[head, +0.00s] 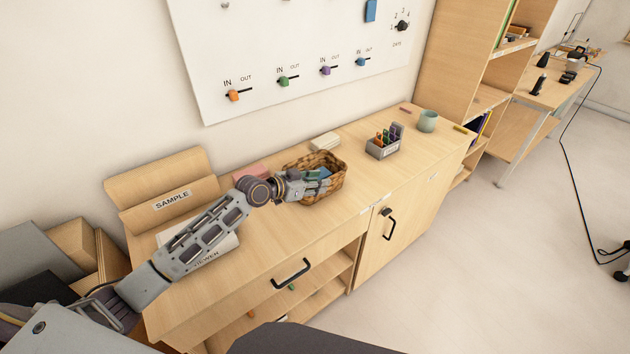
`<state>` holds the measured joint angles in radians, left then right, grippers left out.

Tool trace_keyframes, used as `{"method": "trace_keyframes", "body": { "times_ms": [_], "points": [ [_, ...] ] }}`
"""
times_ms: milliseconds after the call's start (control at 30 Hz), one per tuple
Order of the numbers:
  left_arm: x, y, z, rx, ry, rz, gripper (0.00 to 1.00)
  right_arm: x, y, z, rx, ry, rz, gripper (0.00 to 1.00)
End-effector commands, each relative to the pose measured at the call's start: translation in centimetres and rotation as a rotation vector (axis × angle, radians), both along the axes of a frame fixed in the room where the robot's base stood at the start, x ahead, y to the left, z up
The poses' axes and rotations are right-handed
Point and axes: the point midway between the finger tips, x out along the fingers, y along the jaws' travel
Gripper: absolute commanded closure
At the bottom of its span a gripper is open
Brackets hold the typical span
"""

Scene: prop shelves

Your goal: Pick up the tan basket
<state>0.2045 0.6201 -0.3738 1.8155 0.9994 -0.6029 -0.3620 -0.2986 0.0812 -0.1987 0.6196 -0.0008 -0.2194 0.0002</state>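The tan woven basket (336,183) stands upright on the wooden cabinet top, near its middle. Something blue-green shows inside it. My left arm comes in from the lower left, and its gripper (318,182) is at the left side of the basket, over the rim. The gripper covers the basket's left part. Its fingers are small and overlap the basket, so I cannot tell whether they are open, shut or touching the rim. My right gripper is not in view.
On the cabinet top (345,228) are a grey pen holder (383,150), a green cup (428,121), a pale block stack (324,142), a pink item (251,171) and a wooden SAMPLE box (166,192). A white panel (290,50) hangs behind.

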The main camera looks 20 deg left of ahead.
Motion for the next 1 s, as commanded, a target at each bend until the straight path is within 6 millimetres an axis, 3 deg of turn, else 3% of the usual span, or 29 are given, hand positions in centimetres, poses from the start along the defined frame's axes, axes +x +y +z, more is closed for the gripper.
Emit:
{"method": "trace_keyframes", "body": {
  "times_ms": [333, 633, 1000],
  "points": [
    [0.3, -0.2, -0.1, -0.001, 0.001, 0.0, 0.64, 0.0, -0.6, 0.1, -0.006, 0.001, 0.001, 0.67],
    [2.1, -1.4, -0.7, -0.001, 0.001, 0.001, 0.64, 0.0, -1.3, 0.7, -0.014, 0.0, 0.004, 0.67],
    [3.9, -2.7, -1.7, 0.0, 0.0, 0.001, 0.64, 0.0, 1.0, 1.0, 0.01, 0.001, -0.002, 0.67]
  ]
}}
